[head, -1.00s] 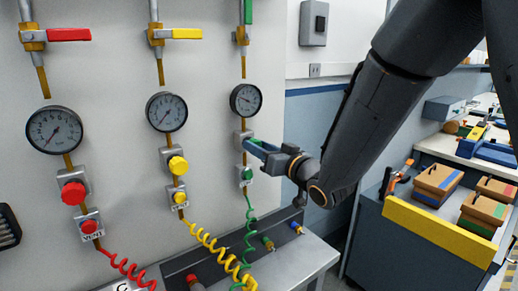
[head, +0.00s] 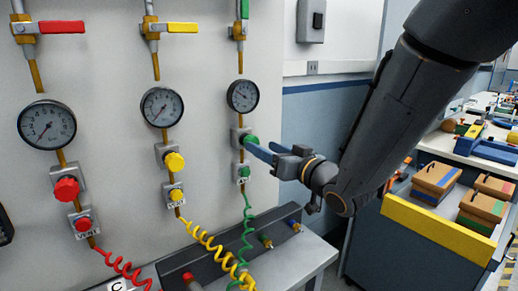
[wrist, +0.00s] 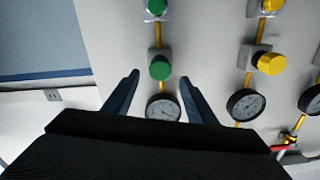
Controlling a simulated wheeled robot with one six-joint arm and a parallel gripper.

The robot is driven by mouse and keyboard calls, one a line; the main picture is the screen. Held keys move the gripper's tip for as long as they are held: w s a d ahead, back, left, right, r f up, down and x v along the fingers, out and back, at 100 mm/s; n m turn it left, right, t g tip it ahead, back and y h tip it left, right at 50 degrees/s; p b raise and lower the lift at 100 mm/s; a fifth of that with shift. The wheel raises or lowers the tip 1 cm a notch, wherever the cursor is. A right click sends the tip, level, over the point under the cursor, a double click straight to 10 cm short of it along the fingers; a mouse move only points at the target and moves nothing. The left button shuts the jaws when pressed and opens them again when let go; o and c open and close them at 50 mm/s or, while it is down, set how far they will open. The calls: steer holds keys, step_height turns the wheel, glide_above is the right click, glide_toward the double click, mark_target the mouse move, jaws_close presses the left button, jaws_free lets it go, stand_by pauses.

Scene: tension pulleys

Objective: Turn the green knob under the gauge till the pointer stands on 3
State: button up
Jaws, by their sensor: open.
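The green knob (head: 251,141) sits on a grey block under the right-hand gauge (head: 242,95). The gauge has a white dial and dark rim; its pointer is too small to read against the numbers. My gripper (head: 259,151) is open, its blue fingers just in front and to the right of the knob. In the wrist view, which is upside down, the green knob (wrist: 160,67) shows beyond and between the two spread fingertips (wrist: 160,85), apart from both. The gauge (wrist: 163,108) shows below it, partly behind my gripper's body.
A smaller green vent knob (head: 244,173) sits below, with a green coiled hose (head: 247,216). To the left are yellow (head: 174,162) and red (head: 66,189) knobs under their own gauges. A grey bench (head: 292,258) juts out below.

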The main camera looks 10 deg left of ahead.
steer(key=shift+v, duration=1.6)
steer(key=d+f+m+g+h, duration=0.1)
steer(key=d+f+m+h, duration=0.2)
steer(key=d+f+h, duration=0.55)
steer(key=d+f+m+g+h, duration=0.25)
steer(key=d+f, duration=0.35)
steer(key=d, duration=0.6)
steer(key=s+d+f+g+h, duration=0.1)
steer(key=s+d+f+g, duration=0.1)
steer(key=s, duration=0.4)
steer(key=s+d+f+m+g+h, duration=0.1)
steer(key=s+d+f+g, duration=0.1)
steer(key=s, duration=0.4)
steer(key=s+d+f+m+g, duration=0.1)
steer(key=s+d+f+g, duration=0.1)
steer(key=s+d, duration=0.4)
steer(key=shift+s+f+g+h, duration=0.2)
steer(key=shift+s+g+h, duration=0.2)
steer(key=shift+g, duration=0.25)
steer(key=shift+w, duration=0.1)
